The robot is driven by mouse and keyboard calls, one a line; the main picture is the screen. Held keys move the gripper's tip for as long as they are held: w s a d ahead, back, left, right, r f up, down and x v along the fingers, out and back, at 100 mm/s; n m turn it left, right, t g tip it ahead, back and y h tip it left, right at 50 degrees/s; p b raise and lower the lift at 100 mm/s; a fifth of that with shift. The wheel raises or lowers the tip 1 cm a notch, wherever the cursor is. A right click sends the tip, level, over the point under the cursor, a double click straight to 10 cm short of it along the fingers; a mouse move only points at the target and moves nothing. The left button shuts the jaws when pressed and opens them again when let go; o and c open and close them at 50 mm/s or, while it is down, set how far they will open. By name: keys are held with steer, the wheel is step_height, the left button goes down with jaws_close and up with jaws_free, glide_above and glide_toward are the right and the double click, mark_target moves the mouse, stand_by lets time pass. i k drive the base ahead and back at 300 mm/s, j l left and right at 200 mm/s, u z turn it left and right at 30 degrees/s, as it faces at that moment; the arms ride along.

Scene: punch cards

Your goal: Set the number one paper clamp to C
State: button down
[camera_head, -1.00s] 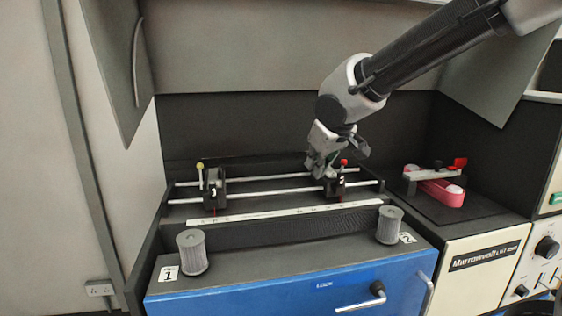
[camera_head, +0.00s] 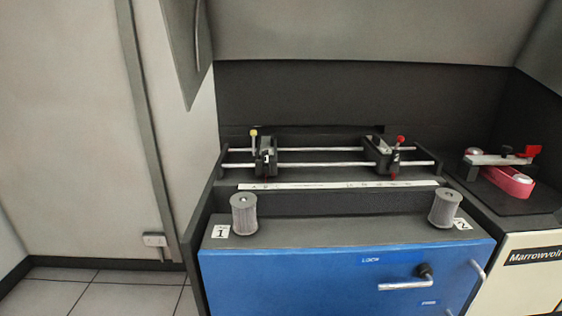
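The number one paper clamp (camera_head: 266,158) is a black block on two metal rails, left of their middle. It bears a white 1 and has an upright lever with a yellow knob (camera_head: 253,133). A pale scale strip (camera_head: 330,184) runs in front of the rails. Its marks are too small to read, so I cannot tell which letter the clamp stands at. The second clamp (camera_head: 380,155), with a red-knobbed lever (camera_head: 400,140), sits on the same rails toward the right. My gripper is not in view.
Two grey ribbed rollers (camera_head: 244,214) (camera_head: 445,208) stand on the front ledge beside labels 1 and 2. A blue cabinet front (camera_head: 330,280) with a metal handle lies below. A red-and-white device (camera_head: 505,175) sits at the right. Dark side walls bound the rails.

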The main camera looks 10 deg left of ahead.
mark_target(266, 165)
steer(key=l+u, duration=0.15)
steer(key=u, duration=0.9)
